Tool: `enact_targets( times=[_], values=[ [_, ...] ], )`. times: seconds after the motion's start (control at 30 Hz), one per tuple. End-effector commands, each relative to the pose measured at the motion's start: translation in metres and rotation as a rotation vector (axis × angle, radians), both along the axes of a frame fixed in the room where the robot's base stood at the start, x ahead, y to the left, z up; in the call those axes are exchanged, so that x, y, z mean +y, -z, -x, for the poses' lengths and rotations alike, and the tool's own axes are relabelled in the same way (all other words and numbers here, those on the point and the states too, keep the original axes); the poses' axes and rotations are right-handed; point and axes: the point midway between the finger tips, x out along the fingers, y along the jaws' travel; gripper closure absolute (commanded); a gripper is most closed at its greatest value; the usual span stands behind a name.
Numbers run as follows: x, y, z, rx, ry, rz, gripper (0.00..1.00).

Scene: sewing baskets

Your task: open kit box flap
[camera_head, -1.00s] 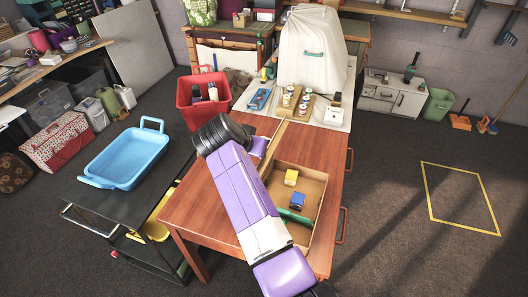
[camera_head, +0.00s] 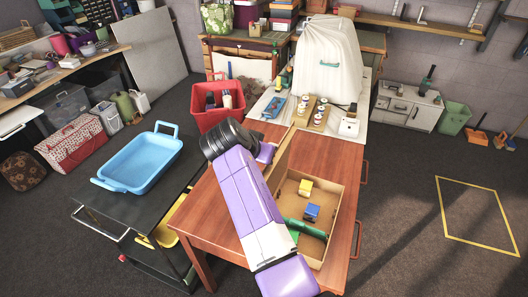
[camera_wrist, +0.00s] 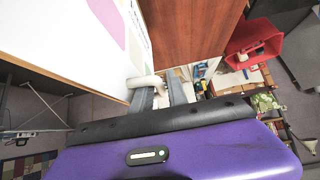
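The kit box (camera_head: 338,212) is an open-topped cardboard box on the wooden table. A narrow cardboard flap (camera_head: 281,152) stands up at its far left corner. Inside the box are a yellow block (camera_head: 305,188), a blue block (camera_head: 312,211) and a green piece (camera_head: 304,229). My gripper is beside the flap in the head view, its fingers mostly hidden by my wrist. In the wrist view my gripper (camera_wrist: 161,95) has its two grey fingers apart. A small whitish roll-like piece (camera_wrist: 144,81) is at the left fingertip, by a white printed panel (camera_wrist: 62,40); contact is unclear.
The wooden table (camera_head: 225,225) has bare top left of the box. A blue tray (camera_head: 140,160) sits on a black cart at left. Open floor lies at right.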

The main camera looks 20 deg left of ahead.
Motion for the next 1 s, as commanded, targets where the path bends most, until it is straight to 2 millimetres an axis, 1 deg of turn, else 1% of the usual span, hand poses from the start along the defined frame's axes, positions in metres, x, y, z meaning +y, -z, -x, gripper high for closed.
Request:
enact_targets(
  times=[0.23,0.33,0.47,0.73,0.9,1.0],
  values=[
    [0.0,-0.002,0.001,-0.002,-0.001,-0.001,0.81],
    [0.002,-0.006,0.005,-0.003,-0.001,-0.001,0.81],
    [0.003,-0.016,0.016,-0.002,-0.001,-0.003,0.81],
    [0.006,-0.044,0.044,-0.002,-0.001,-0.001,0.81],
    [0.006,-0.054,0.053,-0.002,-0.001,-0.001,0.81],
    [0.006,-0.055,0.055,0.0,0.0,0.0,0.81]
  ],
)
